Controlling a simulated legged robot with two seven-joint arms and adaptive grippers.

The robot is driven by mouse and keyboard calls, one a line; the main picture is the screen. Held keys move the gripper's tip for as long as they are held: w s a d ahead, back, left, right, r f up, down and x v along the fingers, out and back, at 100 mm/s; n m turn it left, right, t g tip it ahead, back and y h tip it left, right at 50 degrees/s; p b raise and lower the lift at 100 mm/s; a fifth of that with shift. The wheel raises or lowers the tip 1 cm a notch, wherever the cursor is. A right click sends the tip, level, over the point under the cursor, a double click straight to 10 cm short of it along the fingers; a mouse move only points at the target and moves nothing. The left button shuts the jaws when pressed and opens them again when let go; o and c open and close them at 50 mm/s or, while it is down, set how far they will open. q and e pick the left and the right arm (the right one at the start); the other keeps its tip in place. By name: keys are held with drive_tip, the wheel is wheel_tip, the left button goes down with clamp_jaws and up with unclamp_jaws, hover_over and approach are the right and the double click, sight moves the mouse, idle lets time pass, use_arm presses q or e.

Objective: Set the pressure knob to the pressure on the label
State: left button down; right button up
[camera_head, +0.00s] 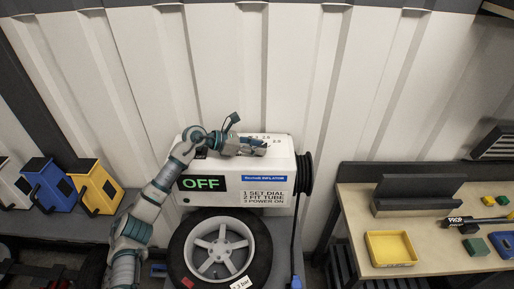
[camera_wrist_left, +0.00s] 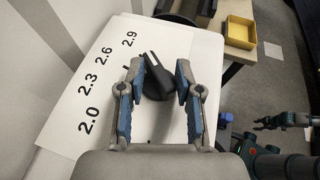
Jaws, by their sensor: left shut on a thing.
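The white inflator box (camera_head: 245,168) stands against the wall with a green OFF display. My left gripper (camera_head: 262,147) reaches over its top. In the left wrist view the black pressure knob (camera_wrist_left: 157,80) sits between the blue-padded fingers of my left gripper (camera_wrist_left: 158,85), which is shut on it. A white line on the knob points up and left, towards the 2.9 end. Printed marks 2.0, 2.3, 2.6 and 2.9 run along the dial. A white label (camera_head: 241,284) on the tyre ends in "bar"; its number is not clear. My right gripper (camera_wrist_left: 265,123) shows small in the wrist view.
A wheel with a black tyre (camera_head: 178,250) is in front of the box. A black hose (camera_head: 306,174) is coiled at its right end. Yellow and blue bins (camera_head: 95,187) stand left. A bench at right holds a yellow tray (camera_head: 391,263) and tools.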

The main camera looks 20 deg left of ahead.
use_arm(q)
drive_tip(key=shift+a+f, duration=0.1)
drive_tip(key=shift+a, duration=0.05)
drive_tip(key=c, duration=0.9)
unclamp_jaws()
drive_tip(key=shift+w, duration=0.15)
drive_tip(key=o, duration=0.5)
drive_tip(key=shift+w+f, duration=0.15)
drive_tip(key=shift+w, duration=0.1)
drive_tip(key=shift+o, duration=0.2)
drive_tip(key=shift+s+a+r, duration=0.25)
drive_tip(key=shift+s, duration=0.05)
drive_tip(key=v, duration=1.1)
drive_tip(key=shift+a+f, duration=0.2)
drive_tip(key=shift+a, duration=0.25)
drive_tip(key=shift+r, duration=0.1)
